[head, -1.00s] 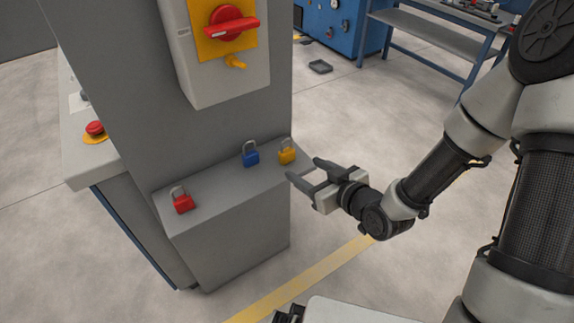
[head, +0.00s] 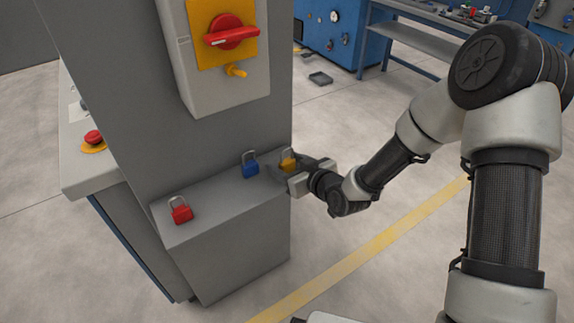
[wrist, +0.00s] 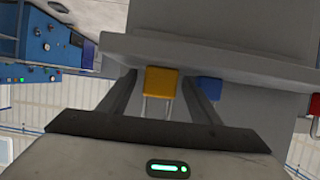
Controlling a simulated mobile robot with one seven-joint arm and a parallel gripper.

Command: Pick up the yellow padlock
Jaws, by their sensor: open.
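The yellow padlock (head: 287,164) stands at the right end of a grey ledge, its shackle up. In the wrist view the yellow padlock (wrist: 161,81) lies between the two fingers of my gripper (wrist: 160,90), with its shackle toward the palm. My gripper (head: 293,171) is open around the padlock, with a gap visible on each side of it in the wrist view. In the head view the fingers partly cover the padlock and one another.
A blue padlock (head: 251,165) stands just left of the yellow one, and shows close beside one finger in the wrist view (wrist: 209,88). A red padlock (head: 181,210) stands at the ledge's left end. A grey column rises behind the ledge (head: 215,199), carrying a box with a red switch (head: 231,33).

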